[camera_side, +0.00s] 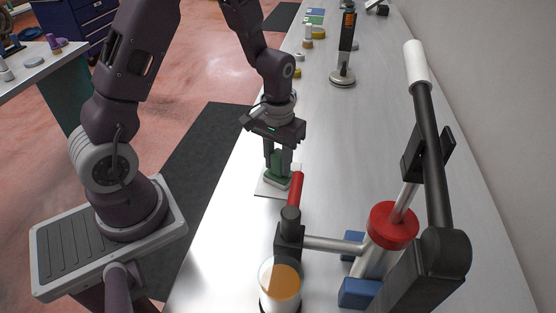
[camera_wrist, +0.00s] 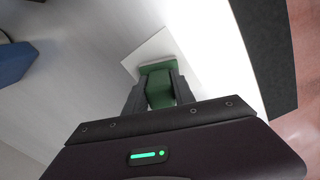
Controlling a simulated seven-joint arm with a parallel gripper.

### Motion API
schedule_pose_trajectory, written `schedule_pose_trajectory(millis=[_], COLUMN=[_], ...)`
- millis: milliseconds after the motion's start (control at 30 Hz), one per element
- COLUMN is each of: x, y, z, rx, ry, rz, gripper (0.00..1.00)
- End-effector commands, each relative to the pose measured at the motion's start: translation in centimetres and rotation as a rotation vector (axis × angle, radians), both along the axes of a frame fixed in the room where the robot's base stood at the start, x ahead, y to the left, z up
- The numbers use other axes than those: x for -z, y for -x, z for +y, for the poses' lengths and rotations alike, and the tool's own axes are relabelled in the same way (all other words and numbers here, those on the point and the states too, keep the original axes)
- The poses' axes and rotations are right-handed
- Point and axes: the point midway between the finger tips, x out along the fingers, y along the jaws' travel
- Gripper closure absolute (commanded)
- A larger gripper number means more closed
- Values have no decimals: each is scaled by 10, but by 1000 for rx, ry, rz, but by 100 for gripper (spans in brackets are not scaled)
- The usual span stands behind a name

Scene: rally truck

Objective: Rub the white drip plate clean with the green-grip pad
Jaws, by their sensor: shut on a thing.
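The pad and fingers hide part of the plate. In the wrist view the plate (camera_wrist: 150,50) shows around the pad.
Just in front of the plate stands a lever device with a red handle (camera_side: 295,189), a red collar (camera_side: 394,225) and blue feet (camera_side: 358,292). A cup with orange contents (camera_side: 281,283) is at the front. A black-handled tool (camera_side: 345,50) stands farther back.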

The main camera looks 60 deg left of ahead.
Motion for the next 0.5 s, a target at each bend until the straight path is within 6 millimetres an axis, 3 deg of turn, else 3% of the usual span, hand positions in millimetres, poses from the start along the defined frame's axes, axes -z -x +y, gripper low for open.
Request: schedule_pose_trajectory(millis=[500], x=[-1], y=[-8], z=[12], rx=[-1], ry=[-1], rz=[4], gripper=[100])
